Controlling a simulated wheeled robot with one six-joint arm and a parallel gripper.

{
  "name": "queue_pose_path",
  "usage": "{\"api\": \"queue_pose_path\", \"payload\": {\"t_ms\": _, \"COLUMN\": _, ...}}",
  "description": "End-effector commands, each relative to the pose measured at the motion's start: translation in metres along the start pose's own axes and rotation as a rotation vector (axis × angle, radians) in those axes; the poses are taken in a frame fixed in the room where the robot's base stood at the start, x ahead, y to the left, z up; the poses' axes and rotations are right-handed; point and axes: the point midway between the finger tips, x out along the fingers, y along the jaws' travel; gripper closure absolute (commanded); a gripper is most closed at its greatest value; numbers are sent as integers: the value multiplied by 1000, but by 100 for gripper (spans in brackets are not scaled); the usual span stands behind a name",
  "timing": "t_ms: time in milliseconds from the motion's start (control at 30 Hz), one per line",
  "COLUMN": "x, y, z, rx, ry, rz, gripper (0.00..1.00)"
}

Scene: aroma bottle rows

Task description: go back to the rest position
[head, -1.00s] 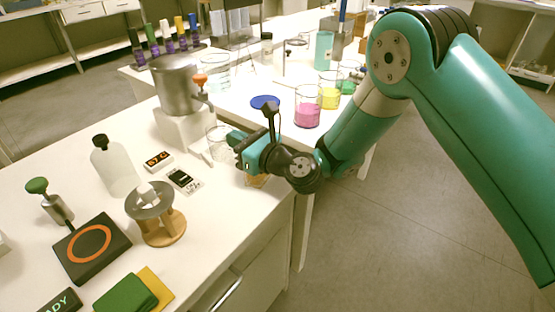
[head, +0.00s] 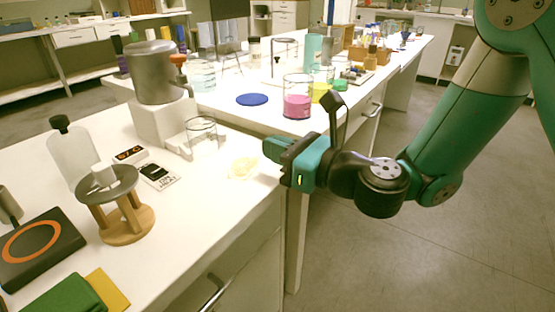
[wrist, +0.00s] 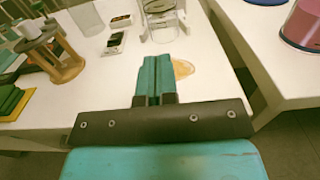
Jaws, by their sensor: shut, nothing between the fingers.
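My gripper (head: 274,155) is teal and points left in the head view, just off the front right corner of the near white bench (head: 190,230). In the wrist view its two teal fingers (wrist: 153,72) are pressed together with nothing between them. A flat pale yellow disc or patch (head: 243,168) lies on the bench just left of the fingertips. It also shows beside the fingers in the wrist view (wrist: 182,69).
A wooden tripod stand (head: 125,215), a clear bottle (head: 74,152) and a black plate with an orange ring (head: 33,243) stand left. Beakers of pink (head: 297,104) and yellow liquid stand behind. Floor at right is clear.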

Motion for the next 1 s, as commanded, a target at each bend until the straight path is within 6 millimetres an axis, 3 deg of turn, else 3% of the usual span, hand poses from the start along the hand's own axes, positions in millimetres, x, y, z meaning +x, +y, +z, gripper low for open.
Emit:
{"api": "queue_pose_path", "payload": {"t_ms": 133, "x": -7, "y": 17, "z": 12, "rx": -176, "ry": 8, "rz": 85, "gripper": 100}}
{"api": "queue_pose_path", "payload": {"t_ms": 267, "x": -27, "y": 57, "z": 28, "rx": -661, "ry": 38, "rz": 317, "gripper": 100}}
{"api": "queue_pose_path", "payload": {"t_ms": 400, "x": -76, "y": 89, "z": 23, "rx": -1308, "ry": 82, "rz": 665, "gripper": 100}}
{"api": "queue_pose_path", "payload": {"t_ms": 500, "x": -115, "y": 94, "z": 14, "rx": -1642, "ry": 105, "rz": 905, "gripper": 100}}
{"api": "queue_pose_path", "payload": {"t_ms": 600, "x": -153, "y": 92, "z": 8, "rx": -1867, "ry": 119, "rz": 1120, "gripper": 100}}
{"api": "queue_pose_path", "payload": {"t_ms": 867, "x": -244, "y": 81, "z": 6, "rx": -2154, "ry": 105, "rz": 1624, "gripper": 100}}
{"api": "queue_pose_path", "payload": {"t_ms": 1000, "x": -247, "y": 80, "z": 45, "rx": -2151, "ry": 95, "rz": 1650, "gripper": 100}}
